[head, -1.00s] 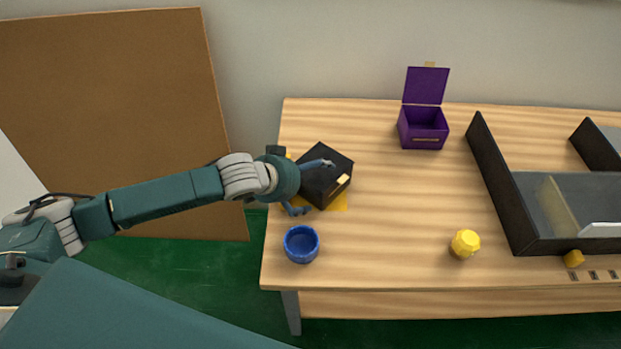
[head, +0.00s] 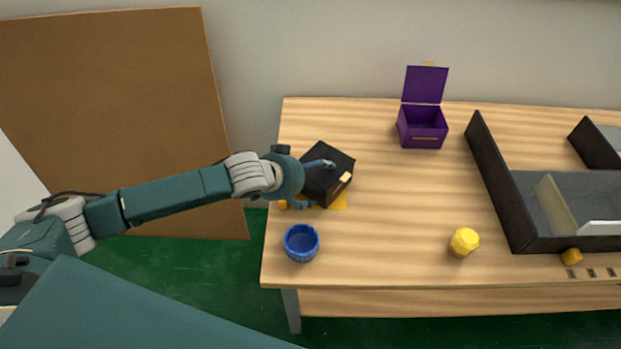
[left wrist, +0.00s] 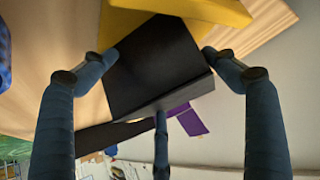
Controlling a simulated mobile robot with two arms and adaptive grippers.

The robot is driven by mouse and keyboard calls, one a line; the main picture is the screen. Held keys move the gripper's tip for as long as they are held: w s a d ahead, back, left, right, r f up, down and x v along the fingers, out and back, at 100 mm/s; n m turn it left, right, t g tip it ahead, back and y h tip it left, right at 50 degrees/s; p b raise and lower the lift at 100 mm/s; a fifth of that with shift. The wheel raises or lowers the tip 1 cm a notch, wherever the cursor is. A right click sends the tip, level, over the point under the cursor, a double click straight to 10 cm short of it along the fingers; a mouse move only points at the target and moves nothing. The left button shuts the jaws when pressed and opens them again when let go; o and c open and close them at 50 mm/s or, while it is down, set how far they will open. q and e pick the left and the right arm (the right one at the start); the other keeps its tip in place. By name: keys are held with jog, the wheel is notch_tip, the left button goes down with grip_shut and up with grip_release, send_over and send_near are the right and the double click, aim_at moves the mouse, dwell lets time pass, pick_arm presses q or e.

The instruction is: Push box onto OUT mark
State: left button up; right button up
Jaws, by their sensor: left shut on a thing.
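The black box (head: 328,180) with a small gold clasp sits turned at an angle near the table's left end. Yellow, probably the mark (head: 340,202), shows at the box's lower edge; no lettering is readable. The box hides most of this patch. My left gripper (head: 316,184) is shut on the box from its left side, with fingers on either side. In the left wrist view the dark box (left wrist: 155,65) lies between the fingers, with yellow (left wrist: 205,9) beyond it. My right gripper is not in view.
A blue cup (head: 301,243) stands close in front of the box. An open purple box (head: 422,128) is at the back. A yellow faceted object (head: 464,242) and a black-walled tray (head: 494,190) are to the right. The table's middle is clear.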

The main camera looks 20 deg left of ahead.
pick_arm(q)
jog(key=shift+s+a+f, duration=0.15)
jog(key=shift+s+f, duration=0.1)
jog(key=shift+f, duration=0.15)
jog(key=shift+s+a+p, duration=0.1)
jog(key=shift+a+p, duration=0.2)
jog(key=shift+c, duration=0.3)
jog(key=shift+s+a+f, duration=0.15)
jog(key=shift+s+a, duration=0.15)
jog(key=shift+a, duration=0.2)
jog(key=shift+c, duration=0.5)
jog(key=o, duration=1.1)
jog(key=shift+o, duration=0.5)
jog(key=shift+w, duration=0.15)
jog(key=shift+r, duration=0.25)
jog(key=v, duration=1.1)
jog(key=shift+s+r, duration=0.25)
